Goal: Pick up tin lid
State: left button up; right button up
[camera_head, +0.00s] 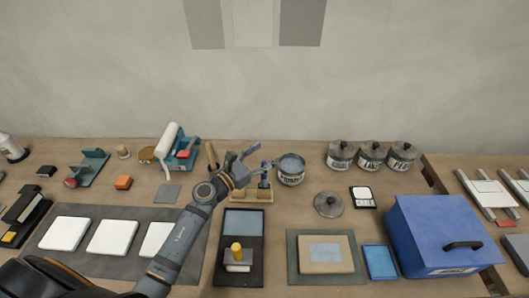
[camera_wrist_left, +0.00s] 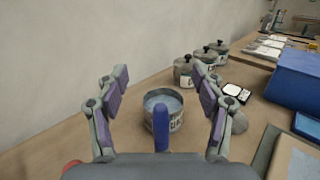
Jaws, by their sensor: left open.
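The tin lid (camera_head: 328,204), a round grey disc with a dark knob, lies on the table right of the open tin (camera_head: 291,169). In the left wrist view the lid (camera_wrist_left: 239,122) is partly hidden behind my right-hand finger. The tin (camera_wrist_left: 163,98) has no lid on it and shows pale blue contents. My left gripper (camera_head: 255,161) is open and empty, just left of the tin and up and left of the lid. In its wrist view, the gripper (camera_wrist_left: 160,74) has its fingers spread wide. My right gripper is not in view.
Several lidded tins (camera_head: 371,156) stand behind the lid. A small white-topped device (camera_head: 362,197) lies right of it, a blue box (camera_head: 440,235) farther right. A wooden rack (camera_head: 250,195) with upright tools stands under my gripper; a blue handle (camera_wrist_left: 162,138) rises before the tin.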

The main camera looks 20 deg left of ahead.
aim_at(329, 204)
jog(key=k, duration=1.5)
